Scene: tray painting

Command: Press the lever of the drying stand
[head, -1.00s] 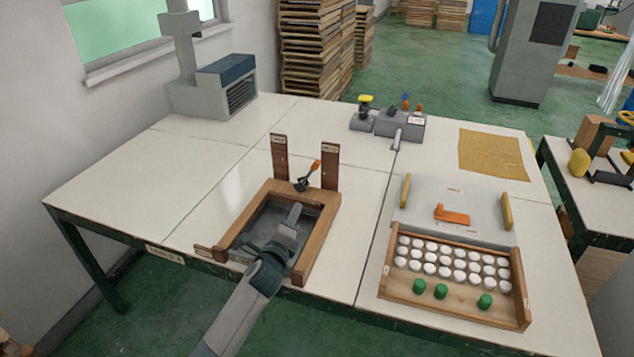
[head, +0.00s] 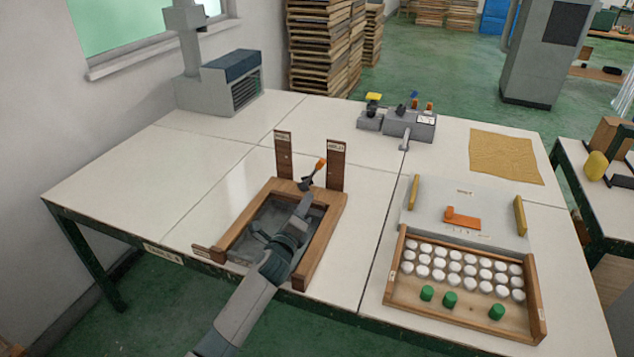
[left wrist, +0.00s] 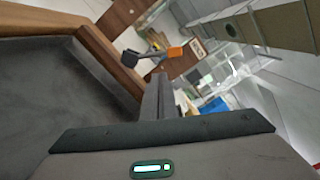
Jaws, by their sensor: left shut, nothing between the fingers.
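The drying stand (head: 338,215) is a wooden frame with two upright posts at its back and a dark inside. Its lever (head: 314,174) has a dark arm and an orange tip, and stands tilted up at the back rail between the posts. The lever also shows in the left wrist view (left wrist: 155,53), just past the fingers. My left gripper (head: 306,202) is shut and empty over the right part of the stand. Its fingertips point at the lever and look a little short of it; I cannot tell the exact gap. My right gripper is not in view.
A wooden tray (head: 400,290) with several white pieces and green knobs lies to the right, below a grey board (head: 420,215) with an orange piece. Grey devices (head: 408,125) and a tan cloth (head: 505,158) lie at the back. The table left of the stand is clear.

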